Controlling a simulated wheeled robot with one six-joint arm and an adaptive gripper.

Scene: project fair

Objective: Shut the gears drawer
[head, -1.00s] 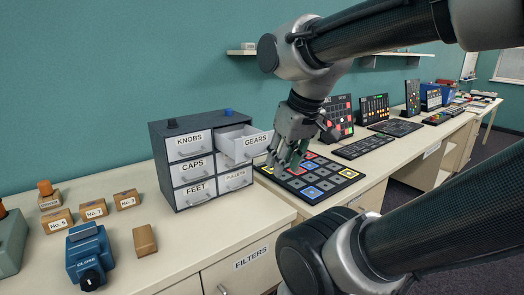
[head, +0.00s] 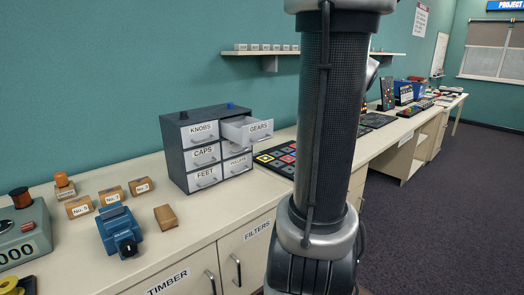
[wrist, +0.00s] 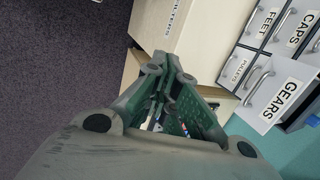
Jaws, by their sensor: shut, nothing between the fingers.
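The gears drawer (head: 247,130), with a white front labelled GEARS, is the top right drawer of a dark grey cabinet (head: 187,119) on the counter. It sticks out open; the other drawers look flush. In the wrist view the GEARS front (wrist: 277,92) is at the right, sticking out from the cabinet. My gripper (wrist: 168,76) is shut and empty in the wrist view, to the left of the drawer front and apart from it. In the head view my upright arm stands right of the cabinet, and my gripper cannot be made out there.
A tile board (head: 277,158) lies on the counter just right of the cabinet, partly behind my arm. A blue device (head: 120,232) and several small wooden blocks (head: 166,216) stand at the left. Dark floor is open at the right.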

